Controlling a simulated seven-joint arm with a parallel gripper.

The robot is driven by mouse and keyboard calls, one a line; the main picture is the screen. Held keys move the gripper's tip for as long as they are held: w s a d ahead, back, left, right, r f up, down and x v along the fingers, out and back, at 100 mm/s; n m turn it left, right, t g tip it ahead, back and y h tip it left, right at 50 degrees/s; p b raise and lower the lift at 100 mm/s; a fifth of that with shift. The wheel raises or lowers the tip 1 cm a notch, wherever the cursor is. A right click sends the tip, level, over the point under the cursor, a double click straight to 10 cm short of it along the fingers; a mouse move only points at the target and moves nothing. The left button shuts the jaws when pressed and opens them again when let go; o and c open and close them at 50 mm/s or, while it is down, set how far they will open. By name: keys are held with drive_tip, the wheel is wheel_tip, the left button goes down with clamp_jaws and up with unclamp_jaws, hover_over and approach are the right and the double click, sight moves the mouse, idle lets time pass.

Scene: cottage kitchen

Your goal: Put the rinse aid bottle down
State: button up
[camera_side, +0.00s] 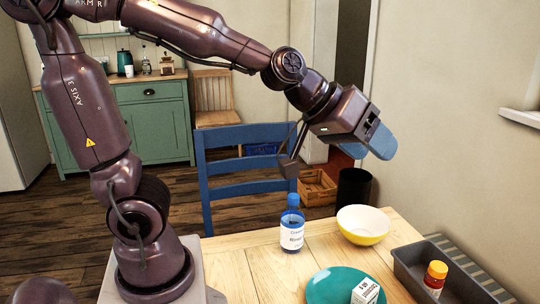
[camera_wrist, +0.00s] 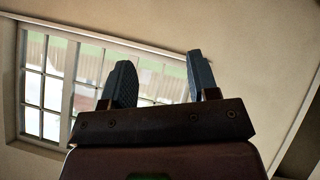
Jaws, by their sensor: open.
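The rinse aid bottle (camera_side: 292,224) is blue with a white label and a blue cap. It stands upright on the wooden table, left of the yellow bowl, with nothing holding it. My gripper (camera_side: 381,141) is open and empty, well above the table and up to the right of the bottle, clear of it. In the wrist view my two fingers (camera_wrist: 160,82) stand apart with nothing between them. That view faces a window and wall, and the bottle is not in it.
A yellow bowl (camera_side: 363,225) with a white inside stands right of the bottle. A teal plate (camera_side: 325,287) holds a small white box (camera_side: 365,291). A grey tray (camera_side: 408,262) holds an orange-capped bottle (camera_side: 435,279). A blue chair (camera_side: 222,180) stands behind the table.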

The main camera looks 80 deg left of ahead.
drive_tip(key=s+a+f+m+g+y, duration=0.1)
drive_tip(key=s+g, duration=0.1)
drive_tip(key=s, duration=0.5)
drive_tip(key=s+a+m+g+y, duration=0.1)
drive_tip(key=s+a+m+g, duration=0.1)
drive_tip(key=s, duration=0.5)
drive_tip(key=shift+s+a+f, duration=0.25)
drive_tip(key=shift+a+f, duration=0.05)
drive_tip(key=shift+f, duration=0.1)
